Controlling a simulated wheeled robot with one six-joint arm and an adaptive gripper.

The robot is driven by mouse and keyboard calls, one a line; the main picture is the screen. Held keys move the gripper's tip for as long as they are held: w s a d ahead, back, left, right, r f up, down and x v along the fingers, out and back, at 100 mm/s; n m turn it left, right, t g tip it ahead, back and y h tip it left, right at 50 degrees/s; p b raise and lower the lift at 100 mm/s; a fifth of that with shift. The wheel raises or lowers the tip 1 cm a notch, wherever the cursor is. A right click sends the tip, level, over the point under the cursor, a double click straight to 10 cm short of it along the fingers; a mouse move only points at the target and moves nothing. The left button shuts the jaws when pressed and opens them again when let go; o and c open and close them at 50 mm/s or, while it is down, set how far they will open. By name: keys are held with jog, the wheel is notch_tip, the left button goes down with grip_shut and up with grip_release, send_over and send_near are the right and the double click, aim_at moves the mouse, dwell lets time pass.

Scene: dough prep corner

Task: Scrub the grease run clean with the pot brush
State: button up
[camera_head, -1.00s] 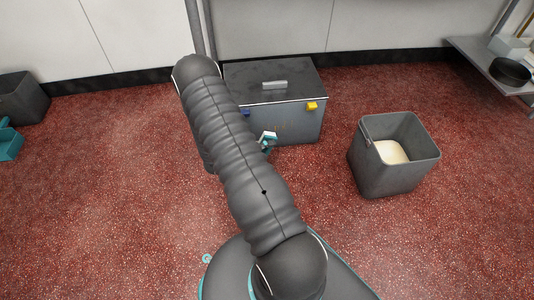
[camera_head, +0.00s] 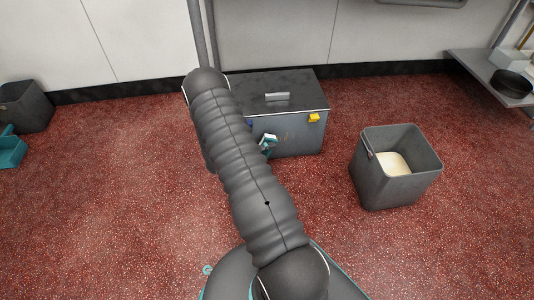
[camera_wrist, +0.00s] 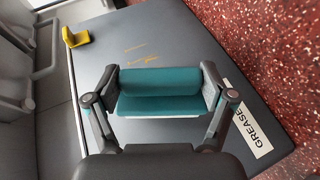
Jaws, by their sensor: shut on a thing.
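The grease box (camera_head: 303,142) is a grey lidded box against the back wall. Its front face fills much of the wrist view (camera_wrist: 190,48), with a white GREASE label (camera_wrist: 253,131). The grease run (camera_wrist: 141,55) shows there as thin orange-yellow streaks on that face. My gripper (camera_wrist: 160,92) is shut on the pot brush (camera_wrist: 160,82), a teal block with a pale strip along its lower edge. The brush is in front of the face, beside the streaks; I cannot tell whether it touches. In the head view my gripper (camera_head: 268,143) is small and partly hidden by my arm.
A yellow latch (camera_head: 314,118) sticks out near the box's top edge. A grey open bin (camera_head: 385,184) with pale contents stands to the right. A dark bin (camera_head: 24,107) and a teal item (camera_head: 10,150) are at the far left. The red speckled floor between is clear.

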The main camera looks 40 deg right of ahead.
jog(key=shift+w+d+b, duration=0.55)
jog(key=shift+w+b, duration=0.15)
jog(key=shift+w, duration=0.2)
dwell(0.6)
jog(key=shift+s+d, duration=0.45)
jog(key=shift+d, duration=0.25)
jog(key=shift+s+d, duration=0.4)
jog(key=shift+d, duration=0.3)
jog(key=shift+s+d+r, duration=0.1)
jog(key=shift+s+d, duration=0.3)
jog(key=shift+d, duration=0.45)
jog(key=shift+s+d, duration=0.35)
jog(key=shift+d, duration=0.5)
jog(key=shift+s+d, duration=0.85)
jog(key=shift+d, duration=0.3)
jog(key=shift+s+d, duration=0.8)
jog(key=shift+d, duration=0.45)
jog(key=shift+w, duration=0.15)
